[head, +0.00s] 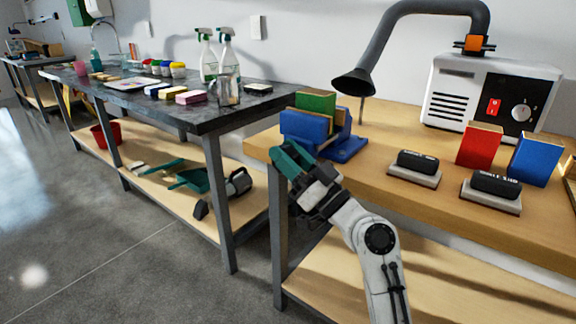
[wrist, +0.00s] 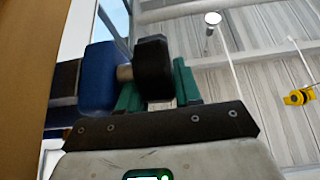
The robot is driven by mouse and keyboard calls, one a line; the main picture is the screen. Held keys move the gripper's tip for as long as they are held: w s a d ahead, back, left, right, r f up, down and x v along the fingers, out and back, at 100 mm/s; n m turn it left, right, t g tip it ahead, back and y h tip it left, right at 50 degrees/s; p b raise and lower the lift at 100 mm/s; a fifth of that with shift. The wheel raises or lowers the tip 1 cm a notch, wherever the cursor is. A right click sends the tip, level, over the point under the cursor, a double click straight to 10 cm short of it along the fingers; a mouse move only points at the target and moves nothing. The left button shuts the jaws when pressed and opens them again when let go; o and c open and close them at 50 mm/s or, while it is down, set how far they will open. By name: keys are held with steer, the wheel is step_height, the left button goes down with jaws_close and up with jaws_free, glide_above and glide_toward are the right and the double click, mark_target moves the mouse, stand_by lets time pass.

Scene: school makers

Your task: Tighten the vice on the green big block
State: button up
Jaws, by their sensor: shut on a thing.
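The blue vice (head: 345,148) stands on the wooden workbench near its left end. The green big block (head: 316,103) stands upright between its jaws; I cannot tell how firmly it is pinched. My gripper (head: 285,157) is at the front left of the vice, below the block, and mostly covers the vice's handle in the head view. In the wrist view, its two green fingers are shut on the black vice handle (wrist: 154,68), which joins the blue vice body (wrist: 97,75) by a short metal shaft. The block is not visible there.
A dark-topped table (head: 160,108) with bottles stands left.

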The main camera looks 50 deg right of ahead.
steer(key=shift+a, duration=0.1)
stand_by(0.3)
steer(key=o, duration=0.7)
steer(key=shift+s+f, duration=0.2)
steer(key=shift+s, duration=0.05)
steer(key=b+v, duration=0.2)
steer(key=v, duration=0.8)
steer(key=shift+b, duration=0.4)
